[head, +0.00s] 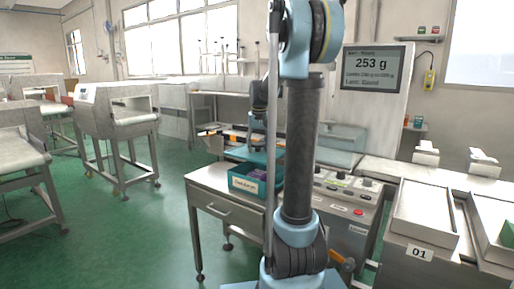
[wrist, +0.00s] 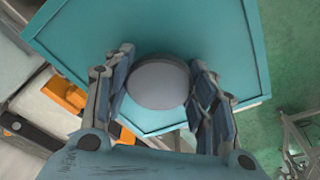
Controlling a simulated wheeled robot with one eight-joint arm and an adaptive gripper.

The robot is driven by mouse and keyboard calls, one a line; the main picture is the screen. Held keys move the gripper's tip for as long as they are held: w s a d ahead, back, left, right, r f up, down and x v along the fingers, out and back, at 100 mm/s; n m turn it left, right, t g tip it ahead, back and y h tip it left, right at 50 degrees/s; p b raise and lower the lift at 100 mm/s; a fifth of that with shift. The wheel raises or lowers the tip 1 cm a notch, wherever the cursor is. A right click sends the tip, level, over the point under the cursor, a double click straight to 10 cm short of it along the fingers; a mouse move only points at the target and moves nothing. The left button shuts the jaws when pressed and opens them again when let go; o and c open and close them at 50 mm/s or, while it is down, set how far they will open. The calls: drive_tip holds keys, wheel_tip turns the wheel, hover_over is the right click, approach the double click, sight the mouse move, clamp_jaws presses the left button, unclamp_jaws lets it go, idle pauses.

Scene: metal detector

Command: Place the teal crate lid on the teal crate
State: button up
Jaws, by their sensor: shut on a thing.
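The teal crate (head: 240,193) stands on a grey metal table, with a white label on its front. Its top is open, and dark purple contents show inside. The teal crate lid (head: 236,154) is held above and slightly behind the crate's opening, with a gap between them. My gripper (head: 262,138) is over the lid, partly hidden by my arm. In the wrist view, my gripper (wrist: 159,66) is shut on the lid's round grey knob (wrist: 158,84), one finger on each side. The flat teal lid (wrist: 90,30) fills most of that view and hides the crate.
The table (head: 215,185) has a bare strip left of the crate. A control panel (head: 345,187) with buttons is at its right. A shelf with orange items (head: 232,137) is behind. White trays (head: 425,215) stand at far right.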

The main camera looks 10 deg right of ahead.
sight(259, 144)
drive_tip(key=shift+f, duration=0.1)
drive_tip(key=shift+f, duration=3.3)
drive_tip(key=shift+f, duration=0.5)
drive_tip(key=o, duration=1.4)
drive_tip(key=shift+c, duration=0.2)
drive_tip(key=shift+r, duration=0.1)
drive_tip(key=r, duration=0.3)
drive_tip(key=s+r, duration=0.1)
drive_tip(key=r, duration=0.7)
drive_tip(key=shift+s, duration=0.35)
drive_tip(key=shift+s+r, duration=0.2)
drive_tip(key=shift+s, duration=0.15)
drive_tip(key=s+f, duration=0.3)
drive_tip(key=s, duration=0.6)
drive_tip(key=s+f, duration=0.3)
drive_tip(key=s, duration=0.7)
drive_tip(key=s+f, duration=1.3)
drive_tip(key=s, duration=0.2)
drive_tip(key=shift+s+a+f, duration=0.2)
drive_tip(key=shift+s+f, duration=0.05)
drive_tip(key=shift+f, duration=0.15)
